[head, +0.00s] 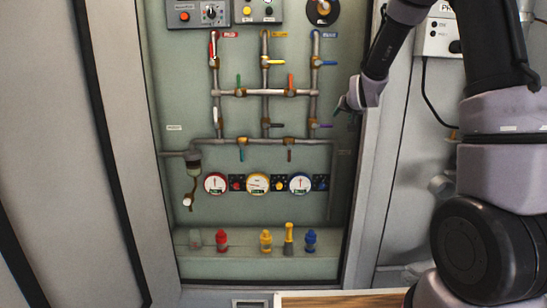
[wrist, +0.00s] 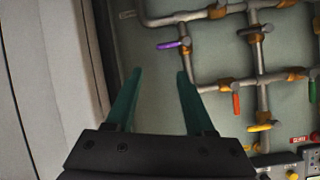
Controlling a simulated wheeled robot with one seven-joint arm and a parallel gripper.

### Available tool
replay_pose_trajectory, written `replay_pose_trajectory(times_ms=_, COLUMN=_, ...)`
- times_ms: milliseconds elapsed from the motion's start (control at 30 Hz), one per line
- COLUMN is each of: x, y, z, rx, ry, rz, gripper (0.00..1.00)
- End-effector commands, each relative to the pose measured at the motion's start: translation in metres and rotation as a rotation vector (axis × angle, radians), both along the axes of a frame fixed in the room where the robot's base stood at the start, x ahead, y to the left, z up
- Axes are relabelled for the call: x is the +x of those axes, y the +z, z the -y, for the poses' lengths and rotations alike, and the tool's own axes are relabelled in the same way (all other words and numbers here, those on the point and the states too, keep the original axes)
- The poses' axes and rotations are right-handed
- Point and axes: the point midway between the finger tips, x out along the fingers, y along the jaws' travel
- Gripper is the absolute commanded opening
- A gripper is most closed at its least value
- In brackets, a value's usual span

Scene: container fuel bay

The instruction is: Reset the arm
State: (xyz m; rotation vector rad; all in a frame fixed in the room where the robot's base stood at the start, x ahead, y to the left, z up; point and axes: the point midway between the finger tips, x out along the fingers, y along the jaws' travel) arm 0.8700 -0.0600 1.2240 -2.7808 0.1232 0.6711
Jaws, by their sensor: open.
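My gripper (head: 343,104) is in front of the right side of the fuel panel, near the panel's right edge in the head view. In the wrist view its two green fingers (wrist: 159,74) are spread apart with nothing between them. My arm comes in from the right of the head view. The panel's pipes and valves stand beyond the fingers. A purple valve handle (head: 326,126) is close to the gripper in the head view, and it also shows in the wrist view (wrist: 168,45). No contact between gripper and pipes is visible.
Pipes with several coloured valve handles cover the panel's upper part, with three gauges (head: 257,184) below. Several coloured fittings (head: 265,241) stand on the lower ledge. Control boxes (head: 202,14) are at the top. A wall box with a cable (head: 440,32) is at the right.

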Motion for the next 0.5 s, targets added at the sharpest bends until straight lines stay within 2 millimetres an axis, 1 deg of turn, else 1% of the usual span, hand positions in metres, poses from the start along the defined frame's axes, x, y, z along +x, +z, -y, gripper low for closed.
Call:
replay_pose_trajectory(times_ms=33, x=-0.019, y=0.023, z=0.002, rx=0.017, ry=0.002, rz=-0.016, gripper=0.54)
replay_pose_trajectory(times_ms=100, x=-0.047, y=0.043, z=0.003, rx=0.041, ry=0.008, rz=-0.057, gripper=0.54)
replay_pose_trajectory(times_ms=167, x=-0.072, y=0.059, z=0.004, rx=0.059, ry=0.013, rz=-0.092, gripper=0.54)
replay_pose_trajectory(times_ms=200, x=-0.091, y=0.068, z=0.004, rx=0.07, ry=0.016, rz=-0.116, gripper=0.54)
replay_pose_trajectory(times_ms=267, x=-0.119, y=0.081, z=0.005, rx=0.086, ry=0.024, rz=-0.152, gripper=0.54)
replay_pose_trajectory(times_ms=300, x=-0.138, y=0.088, z=0.005, rx=0.098, ry=0.026, rz=-0.175, gripper=0.54)
replay_pose_trajectory(times_ms=367, x=-0.168, y=0.097, z=0.005, rx=0.113, ry=0.033, rz=-0.211, gripper=0.54)
replay_pose_trajectory(times_ms=400, x=-0.189, y=0.102, z=0.005, rx=0.122, ry=0.038, rz=-0.235, gripper=0.54)
replay_pose_trajectory(times_ms=467, x=-0.22, y=0.108, z=0.005, rx=0.135, ry=0.043, rz=-0.27, gripper=0.54)
replay_pose_trajectory(times_ms=500, x=-0.242, y=0.111, z=0.005, rx=0.145, ry=0.046, rz=-0.294, gripper=0.54)
